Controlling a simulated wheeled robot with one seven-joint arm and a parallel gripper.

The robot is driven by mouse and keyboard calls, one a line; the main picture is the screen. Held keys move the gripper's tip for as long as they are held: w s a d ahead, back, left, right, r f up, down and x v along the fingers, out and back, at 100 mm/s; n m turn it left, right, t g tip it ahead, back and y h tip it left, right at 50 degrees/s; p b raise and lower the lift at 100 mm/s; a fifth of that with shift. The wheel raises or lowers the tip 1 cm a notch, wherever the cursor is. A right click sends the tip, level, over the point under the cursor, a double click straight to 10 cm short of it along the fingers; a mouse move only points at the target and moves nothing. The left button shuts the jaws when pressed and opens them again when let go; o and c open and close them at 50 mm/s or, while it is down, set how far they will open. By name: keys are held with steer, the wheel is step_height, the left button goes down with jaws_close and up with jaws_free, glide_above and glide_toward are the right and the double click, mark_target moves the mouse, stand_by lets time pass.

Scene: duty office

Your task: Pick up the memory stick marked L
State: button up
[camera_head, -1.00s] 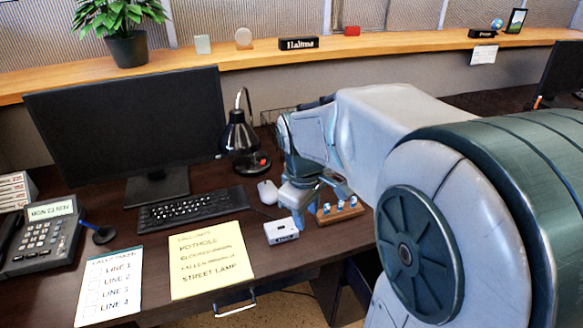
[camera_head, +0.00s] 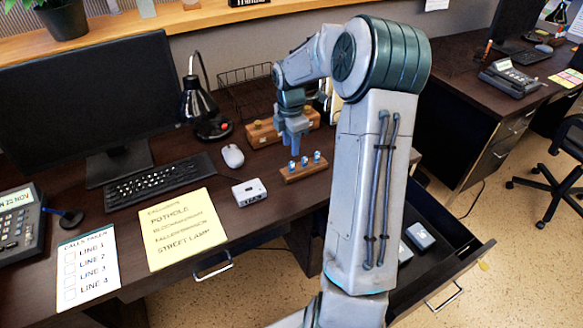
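Several small blue-and-white memory sticks (camera_head: 304,161) stand in a row in a brown wooden holder (camera_head: 303,174) near the desk's front edge. Their letters are too small to read, so I cannot tell which one is marked L. My gripper (camera_head: 294,147) points down just above and behind the left part of the row. Its fingers are small in this view and overlap the sticks' background, so I cannot tell whether they are apart or touching a stick.
A white box-like device (camera_head: 249,193) and a mouse (camera_head: 232,156) lie left of the holder. Behind are a wooden box (camera_head: 262,134), a wire basket (camera_head: 240,92) and a black lamp (camera_head: 194,105). An open drawer (camera_head: 465,252) juts out at right.

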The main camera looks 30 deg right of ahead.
mark_target(292, 162)
step_height(292, 162, down, 9)
steer(key=shift+s+r, duration=0.1)
steer(key=shift+r, duration=0.1)
jaws_close()
